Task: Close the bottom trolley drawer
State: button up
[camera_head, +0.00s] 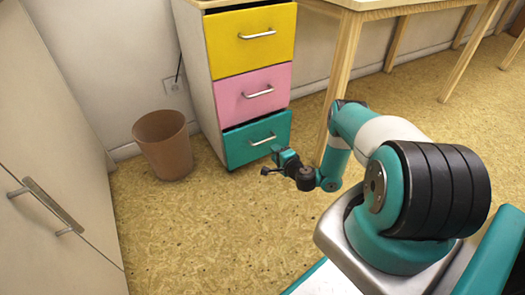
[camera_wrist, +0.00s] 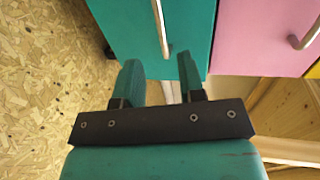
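The trolley (camera_head: 209,88) has three drawers. The teal bottom drawer (camera_head: 243,146) stands slightly out from the body, with a dark gap along its top edge. Its silver bar handle (camera_head: 263,140) also shows in the wrist view (camera_wrist: 160,27). My gripper (camera_head: 272,162) is low, just in front of the drawer's lower right part. In the wrist view my gripper (camera_wrist: 159,70) is open, its two fingers apart with nothing held. The drawer front (camera_wrist: 185,25) is ahead of the fingertips, and the handle's end is between them in the picture. I cannot tell whether they touch.
The yellow top drawer (camera_head: 250,42) and pink middle drawer (camera_head: 253,92) look shut. A brown waste bin (camera_head: 164,146) stands left of the trolley. A wooden table leg (camera_head: 341,70) is close on the right. A white cabinet (camera_head: 50,150) borders the left. The floor between is clear.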

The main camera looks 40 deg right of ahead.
aim_at(263, 142)
jog(key=shift+b+x, duration=5.1)
jog(key=shift+b, duration=2.4)
jog(key=shift+a+r, duration=0.1)
jog(key=shift+a, duration=0.05)
grip_shut()
